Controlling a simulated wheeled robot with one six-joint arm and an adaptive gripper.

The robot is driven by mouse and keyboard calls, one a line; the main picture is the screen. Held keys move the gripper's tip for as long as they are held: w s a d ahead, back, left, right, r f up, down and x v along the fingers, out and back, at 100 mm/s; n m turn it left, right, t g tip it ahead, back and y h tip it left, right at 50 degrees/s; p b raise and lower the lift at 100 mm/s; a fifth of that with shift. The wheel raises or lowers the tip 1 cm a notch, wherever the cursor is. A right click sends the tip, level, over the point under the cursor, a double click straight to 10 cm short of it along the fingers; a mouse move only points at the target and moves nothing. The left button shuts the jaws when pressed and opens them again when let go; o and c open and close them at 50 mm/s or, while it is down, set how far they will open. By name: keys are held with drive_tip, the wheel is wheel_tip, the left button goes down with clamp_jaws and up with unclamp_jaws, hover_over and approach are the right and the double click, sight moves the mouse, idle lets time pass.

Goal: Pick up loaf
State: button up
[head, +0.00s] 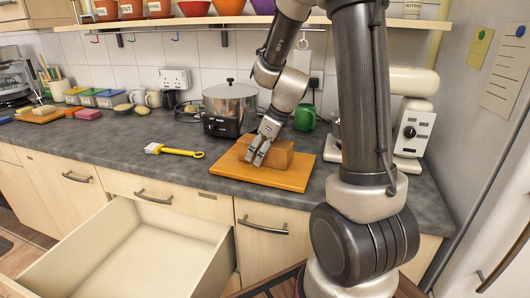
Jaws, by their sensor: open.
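The loaf (281,155) is a brown block on an orange-brown wooden board (268,179) on the worktop. My gripper (257,157) points down at the loaf's near left side, with its fingers overlapping the loaf in the head view. The fingers are open. They hide part of the loaf, and I cannot tell whether they touch it.
A steel pot on a black base (230,110) stands close behind the board to the left. A green mug (305,118) is behind the loaf. A yellow-handled brush (175,150) lies left of the board. An open drawer (145,255) juts out below.

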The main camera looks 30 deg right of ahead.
drive_tip(key=c, duration=1.2)
drive_tip(key=shift+r, duration=0.1)
drive_tip(key=shift+c, duration=0.2)
